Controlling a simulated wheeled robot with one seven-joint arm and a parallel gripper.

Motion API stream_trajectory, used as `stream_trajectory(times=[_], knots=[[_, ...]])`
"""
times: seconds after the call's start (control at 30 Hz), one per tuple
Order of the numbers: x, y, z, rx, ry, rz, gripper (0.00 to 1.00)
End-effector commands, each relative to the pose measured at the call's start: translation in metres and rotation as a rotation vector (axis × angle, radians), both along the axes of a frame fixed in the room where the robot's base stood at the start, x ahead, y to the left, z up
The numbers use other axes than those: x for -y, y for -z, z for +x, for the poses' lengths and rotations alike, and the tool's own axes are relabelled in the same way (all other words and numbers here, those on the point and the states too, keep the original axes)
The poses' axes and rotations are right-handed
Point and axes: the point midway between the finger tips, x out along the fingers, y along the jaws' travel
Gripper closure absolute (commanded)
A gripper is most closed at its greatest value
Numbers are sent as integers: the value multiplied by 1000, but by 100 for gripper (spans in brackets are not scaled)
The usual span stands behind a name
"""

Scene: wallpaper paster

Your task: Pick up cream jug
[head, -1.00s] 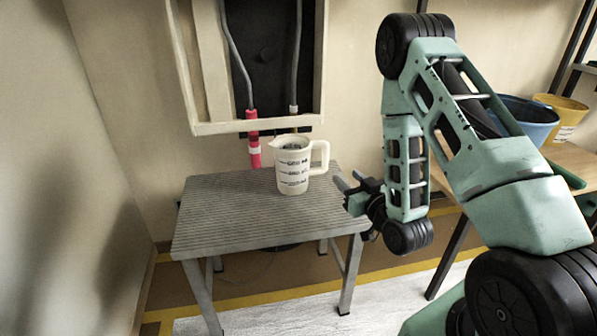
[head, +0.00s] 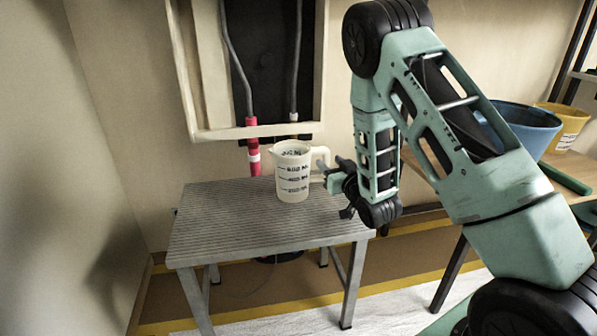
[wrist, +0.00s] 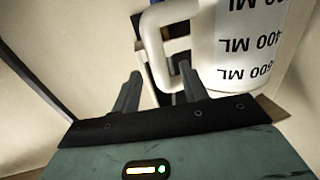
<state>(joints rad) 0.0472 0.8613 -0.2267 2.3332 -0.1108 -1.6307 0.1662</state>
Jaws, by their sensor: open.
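The cream jug (head: 291,172) stands upright on the grey slatted table (head: 235,230). It has black measuring marks, and its handle (head: 321,160) points right, toward my gripper. My gripper (head: 330,177) is open and sits just right of the jug, its fingertips close to the handle. In the wrist view, the jug (wrist: 248,45) fills the upper right and its handle (wrist: 152,45) curves down ahead of my open gripper (wrist: 160,88). The lower handle lies near and beyond the fingers. I cannot tell whether a finger touches it.
A wall-mounted frame with grey hoses and a red-and-white fitting (head: 254,160) hangs behind the table. At right, a wooden table (head: 570,172) holds a blue bucket (head: 528,128) and a yellow bucket (head: 568,125). The left part of the slatted table is clear.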

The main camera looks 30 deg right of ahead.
Motion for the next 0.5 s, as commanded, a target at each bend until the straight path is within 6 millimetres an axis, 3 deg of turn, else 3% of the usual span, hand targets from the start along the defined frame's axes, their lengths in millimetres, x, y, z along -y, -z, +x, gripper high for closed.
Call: stream_trajectory(times=[0.2, 0.5], knots=[[2, 0, 29, -1, -1, -1, 56], [3, 0, 33, -1, -1, 0, 56]])
